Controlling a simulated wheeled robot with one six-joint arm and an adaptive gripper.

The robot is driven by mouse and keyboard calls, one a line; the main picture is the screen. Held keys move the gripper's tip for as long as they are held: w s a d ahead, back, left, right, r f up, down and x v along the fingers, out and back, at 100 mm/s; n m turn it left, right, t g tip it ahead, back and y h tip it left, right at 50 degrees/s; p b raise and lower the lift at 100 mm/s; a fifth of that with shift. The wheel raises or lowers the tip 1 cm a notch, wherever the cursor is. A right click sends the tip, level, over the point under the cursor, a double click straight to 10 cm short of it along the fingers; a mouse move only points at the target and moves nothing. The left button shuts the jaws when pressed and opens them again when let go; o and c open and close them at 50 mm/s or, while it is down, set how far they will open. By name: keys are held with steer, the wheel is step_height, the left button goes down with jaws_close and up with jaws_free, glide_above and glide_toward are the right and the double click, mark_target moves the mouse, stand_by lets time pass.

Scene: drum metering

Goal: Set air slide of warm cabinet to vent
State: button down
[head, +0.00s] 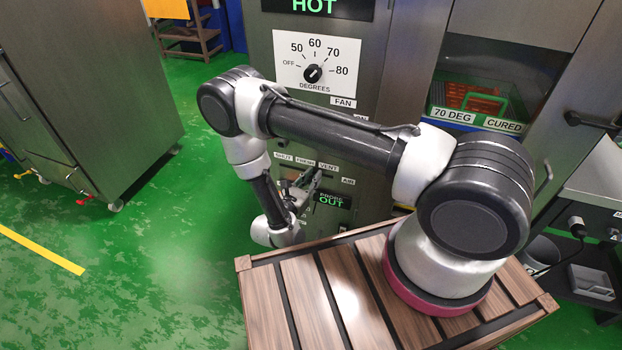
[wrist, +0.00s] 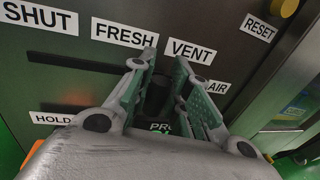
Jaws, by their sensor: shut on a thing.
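The warm cabinet (head: 385,50) stands behind my arm, with a HOT display at its top. Its air slide has a row of labels: SHUT (wrist: 37,17), FRESH (wrist: 124,33) and VENT (wrist: 190,51), with AIR at the right. The slide's dark knob (wrist: 157,97) shows between my fingers in the wrist view. It lies below the labels, around the gap between FRESH and VENT; its exact stop is hard to tell. My gripper (wrist: 164,72) is shut on the knob, one finger on each side. In the head view my gripper (head: 306,187) is at the panel, hiding the knob.
A temperature dial (head: 313,74) sits above on the panel. A PROBE OUT display (head: 331,200) is just below the slide. A yellow button (wrist: 285,7) by RESET and a HOLD label (wrist: 52,118) are nearby. Open green floor (head: 170,260) lies to the left.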

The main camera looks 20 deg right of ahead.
mark_target(332, 174)
steer(key=shift+s+d, duration=0.7)
steer(key=shift+d, duration=0.25)
steer(key=shift+s+d, duration=0.7)
steer(key=shift+d, duration=0.25)
steer(key=c, duration=1.3)
jaws_free()
steer(key=shift+d, duration=0.1)
steer(key=shift+s+a, duration=0.1)
steer(key=shift+a, duration=0.15)
steer(key=shift+v, duration=3.55)
